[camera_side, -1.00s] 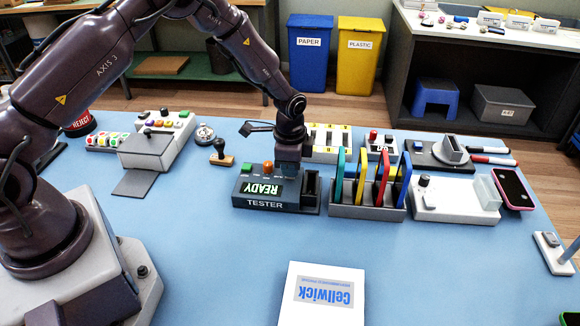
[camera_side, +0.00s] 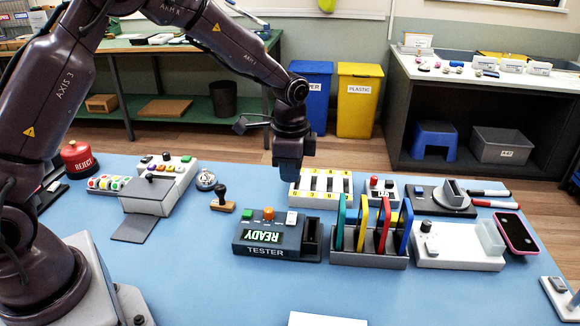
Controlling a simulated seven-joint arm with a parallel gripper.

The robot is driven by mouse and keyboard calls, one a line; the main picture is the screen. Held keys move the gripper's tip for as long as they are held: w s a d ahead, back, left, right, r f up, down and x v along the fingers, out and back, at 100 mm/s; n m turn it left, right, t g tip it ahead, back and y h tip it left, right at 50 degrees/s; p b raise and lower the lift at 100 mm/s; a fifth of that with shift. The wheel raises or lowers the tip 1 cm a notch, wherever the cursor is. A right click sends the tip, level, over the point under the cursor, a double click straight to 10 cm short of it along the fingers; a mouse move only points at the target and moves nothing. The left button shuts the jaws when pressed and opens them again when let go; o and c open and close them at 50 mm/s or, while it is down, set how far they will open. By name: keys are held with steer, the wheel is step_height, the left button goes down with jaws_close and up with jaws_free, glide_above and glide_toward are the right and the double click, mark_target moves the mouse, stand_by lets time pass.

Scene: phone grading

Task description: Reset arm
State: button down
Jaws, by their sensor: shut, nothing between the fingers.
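My gripper (camera_side: 287,172) points down in the side view, above and behind the dark tester (camera_side: 277,238). It is shut and nothing shows between its fingers. It appears apart from the tester, whose screen reads READY. Its fingertips are small and dark against the blue table (camera_side: 190,262).
Right of the tester stands a rack (camera_side: 368,259) of coloured upright plates, then a white device (camera_side: 448,250) and a pink-edged phone (camera_side: 516,232). A stamp (camera_side: 222,200) and a red REJECT button (camera_side: 78,158) are further left. The front table is mostly clear.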

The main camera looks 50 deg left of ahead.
steer(key=s+r+n+t, duration=0.2)
steer(key=s+r+n, duration=0.2)
steer(key=s+r, duration=0.5)
steer(key=s+r+n+t, duration=0.3)
steer(key=s+r, duration=0.6)
steer(key=s, duration=0.6)
steer(key=shift+s+d+n, duration=0.35)
steer(key=shift+s+n, duration=0.05)
steer(key=shift+n, duration=0.6)
